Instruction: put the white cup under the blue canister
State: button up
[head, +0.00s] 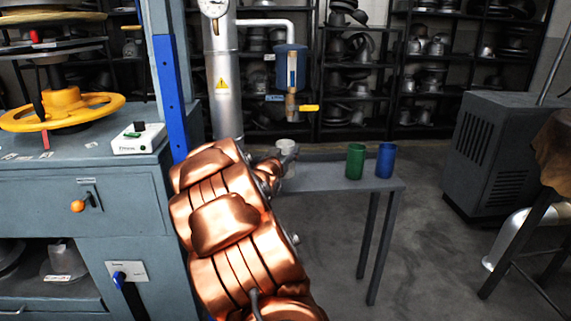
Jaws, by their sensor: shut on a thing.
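The blue canister (291,67) hangs from a pipe at the upper middle, with a short spout and a yellow handle (308,108) below it. The white cup (284,145) is small in view, at the far left end of the narrow grey table (335,178). It appears below the canister's spout, with a gap between them. My gripper (289,158) is at the cup and shut on it. My copper-coloured arm hides part of the gripper and the cup's lower part. I cannot tell whether the cup touches the table.
A green cup (355,161) and a blue cup (386,160) stand on the table, right of my gripper. A steel column (222,85) rises behind my arm. The grey press cabinet (85,190) is close on the left.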

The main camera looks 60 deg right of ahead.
jog(key=shift+d+f+b, duration=0.15)
jog(key=shift+f+b, duration=0.65)
jog(key=shift+f, duration=1.1)
jog(key=o, duration=1.3)
jog(key=shift+o, duration=0.2)
jog(key=shift+r, duration=0.15)
jog(key=p+v, duration=0.2)
jog(key=v, duration=1)
